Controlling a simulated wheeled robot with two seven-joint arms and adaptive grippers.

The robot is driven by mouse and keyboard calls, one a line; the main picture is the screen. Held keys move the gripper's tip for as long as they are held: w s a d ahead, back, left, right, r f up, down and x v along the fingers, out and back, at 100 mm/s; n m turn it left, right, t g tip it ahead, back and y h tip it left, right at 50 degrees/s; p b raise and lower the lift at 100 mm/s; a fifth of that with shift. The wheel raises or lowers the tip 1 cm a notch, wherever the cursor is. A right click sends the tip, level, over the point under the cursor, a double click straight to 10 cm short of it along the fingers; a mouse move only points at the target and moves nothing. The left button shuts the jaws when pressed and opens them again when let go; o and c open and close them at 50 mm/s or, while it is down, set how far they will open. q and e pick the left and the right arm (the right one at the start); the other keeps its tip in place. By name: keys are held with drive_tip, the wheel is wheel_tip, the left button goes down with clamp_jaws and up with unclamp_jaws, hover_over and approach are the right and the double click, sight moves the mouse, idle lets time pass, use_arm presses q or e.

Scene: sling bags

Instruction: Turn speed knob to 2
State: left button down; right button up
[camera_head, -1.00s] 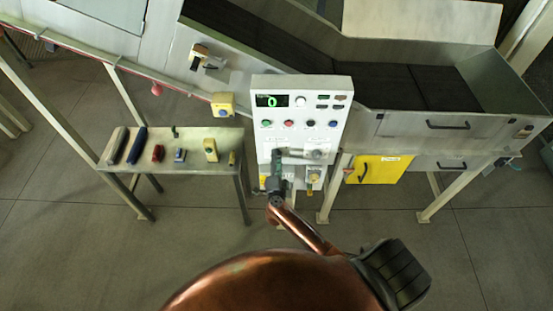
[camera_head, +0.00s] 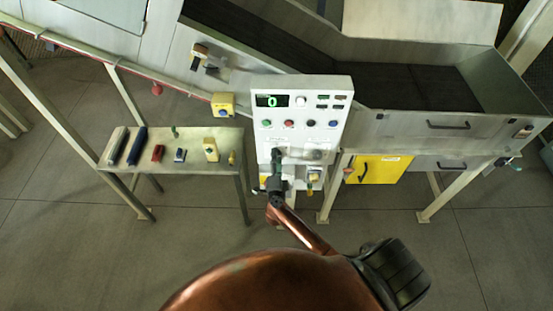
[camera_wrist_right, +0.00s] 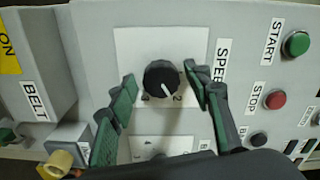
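The speed knob (camera_wrist_right: 161,78) is a round black dial with a white pointer line, on a white plate beside the word SPEED. In the right wrist view its pointer aims down and slightly right, toward the printed 2. My right gripper (camera_wrist_right: 160,93) is open, with one green-padded finger on each side of the knob and visible gaps to it. In the head view my right gripper (camera_head: 277,158) is at the lower left of the white control panel (camera_head: 298,98) and hides the knob. The green display (camera_head: 272,101) reads 0. My left gripper is not in view.
The green START button (camera_wrist_right: 297,43) and red STOP button (camera_wrist_right: 275,100) are right of the knob in the wrist view. A BELT box (camera_wrist_right: 35,65) stands at the left. A side table (camera_head: 190,137) with several small items is left of the panel.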

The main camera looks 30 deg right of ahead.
drive_tip(key=v, duration=1.2)
idle(0.5)
drive_tip(key=s+a+f+n+y+b, duration=0.1)
drive_tip(key=s+f+n+y+b, duration=0.3)
drive_tip(key=f, duration=0.9)
drive_tip(key=w+a+f+n+y+b, duration=0.15)
drive_tip(key=f+n+b, duration=0.4)
drive_tip(key=f, duration=0.75)
drive_tip(key=s+f+n+g+y+b, duration=0.25)
drive_tip(key=s+f, duration=0.35)
drive_tip(key=f, duration=0.5)
drive_tip(key=s+f+n+g+y+b, duration=0.1)
drive_tip(key=s+f+n+g+b, duration=0.25)
drive_tip(key=f, duration=0.75)
drive_tip(key=s+d+f+n+g+b, duration=0.1)
drive_tip(key=s+f+n+g+b, duration=0.1)
drive_tip(key=s+f, duration=0.6)
drive_tip(key=s+d+f+n+g+b, duration=0.2)
drive_tip(key=s+f, duration=0.7)
drive_tip(key=s, duration=0.6)
drive_tip(key=s+d+f+n+g+b, duration=0.2)
drive_tip(key=s+f+n+g+b, duration=0.1)
drive_tip(key=s+f, duration=0.6)
drive_tip(key=s+g+b, duration=0.1)
drive_tip(key=s, duration=0.2)
drive_tip(key=shift+b, duration=0.35)
